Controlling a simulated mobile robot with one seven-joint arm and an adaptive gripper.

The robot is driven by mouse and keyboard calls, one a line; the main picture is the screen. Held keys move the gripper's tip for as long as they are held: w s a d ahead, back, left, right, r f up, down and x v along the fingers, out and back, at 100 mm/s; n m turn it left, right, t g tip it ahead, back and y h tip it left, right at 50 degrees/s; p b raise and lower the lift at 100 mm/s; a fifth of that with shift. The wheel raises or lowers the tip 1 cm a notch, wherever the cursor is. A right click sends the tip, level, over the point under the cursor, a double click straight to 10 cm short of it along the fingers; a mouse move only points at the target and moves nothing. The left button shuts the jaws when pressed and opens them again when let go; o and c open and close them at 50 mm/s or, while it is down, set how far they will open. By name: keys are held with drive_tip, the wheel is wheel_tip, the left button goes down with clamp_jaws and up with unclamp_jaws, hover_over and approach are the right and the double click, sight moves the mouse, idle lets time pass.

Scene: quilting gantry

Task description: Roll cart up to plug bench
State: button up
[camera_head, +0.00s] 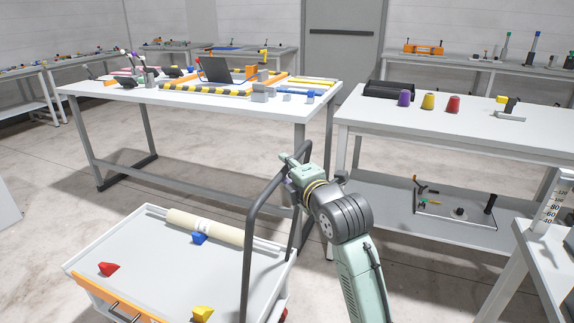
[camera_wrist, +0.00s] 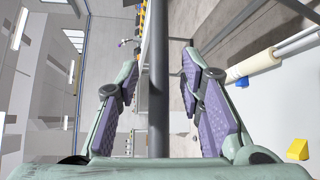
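The white cart (camera_head: 150,245) stands at the front left, with a dark grey tube handle (camera_head: 252,240) at its right end. My gripper (camera_head: 290,175) is at the upper bar of this handle. In the wrist view, the dark handle bar (camera_wrist: 158,90) runs between the two purple-padded fingers of my gripper (camera_wrist: 160,85), with a gap on both sides. The gripper is open. Several benches are in view, and no label shows which is the plug bench. The nearest are a left white bench (camera_head: 220,104) and a right white bench (camera_head: 480,132).
The cart carries a cream roll (camera_head: 210,227) and blue, red and yellow wedges. Purple, yellow and red cones (camera_head: 428,101) stand on the right bench. Another table (camera_head: 545,255) is close at the right edge. Concrete floor (camera_head: 60,180) is clear left of the cart.

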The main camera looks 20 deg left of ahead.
drive_tip(key=shift+w+a, duration=0.3)
drive_tip(key=shift+w, duration=0.05)
drive_tip(key=shift+c, duration=0.2)
clamp_jaws()
idle(0.5)
